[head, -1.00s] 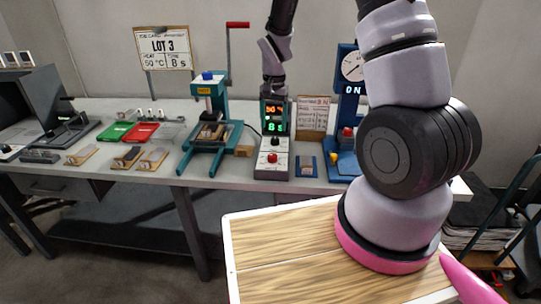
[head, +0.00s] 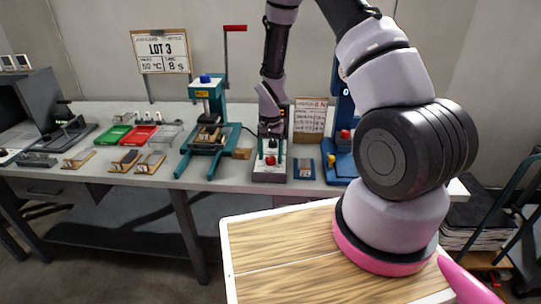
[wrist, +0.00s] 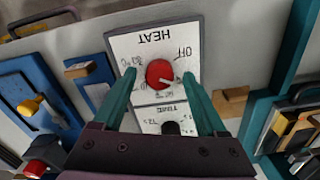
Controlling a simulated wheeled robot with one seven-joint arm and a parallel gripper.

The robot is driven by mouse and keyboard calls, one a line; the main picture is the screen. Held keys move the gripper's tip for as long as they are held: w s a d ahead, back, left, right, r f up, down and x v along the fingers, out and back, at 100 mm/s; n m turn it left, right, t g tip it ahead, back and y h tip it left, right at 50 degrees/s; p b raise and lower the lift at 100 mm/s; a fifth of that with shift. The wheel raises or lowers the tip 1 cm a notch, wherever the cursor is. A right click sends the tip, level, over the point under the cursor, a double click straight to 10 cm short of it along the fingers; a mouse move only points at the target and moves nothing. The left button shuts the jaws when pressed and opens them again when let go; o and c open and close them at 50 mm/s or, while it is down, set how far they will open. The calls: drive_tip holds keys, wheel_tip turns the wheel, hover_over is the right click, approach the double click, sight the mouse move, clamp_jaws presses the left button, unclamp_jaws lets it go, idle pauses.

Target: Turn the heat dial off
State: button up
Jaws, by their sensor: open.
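The heat dial is a round red knob (wrist: 160,73) on a white plate marked HEAT (wrist: 140,46), seen upside down in the wrist view. The OFF mark is up and to the right of the knob there. A pale pointer mark shows on the knob's lower right side, away from OFF. In the head view the red knob (head: 270,160) is on the front of the control box (head: 270,175). My gripper (wrist: 159,78) is open, with its teal fingers on either side of the knob; contact cannot be told. In the head view my gripper (head: 271,150) is over the box.
A black TIME knob (wrist: 171,128) is beside the heat dial, between my fingers' bases. A teal press (head: 208,130) stands left of the box and a blue machine (head: 343,150) stands right. A small blue plate (head: 304,168) lies close by on the bench.

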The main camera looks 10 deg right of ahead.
clamp_jaws()
drive_tip(key=shift+n, duration=0.3)
drive_tip(key=n, duration=1.1)
idle(0.4)
drive_tip(key=shift+n, duration=0.3)
unclamp_jaws()
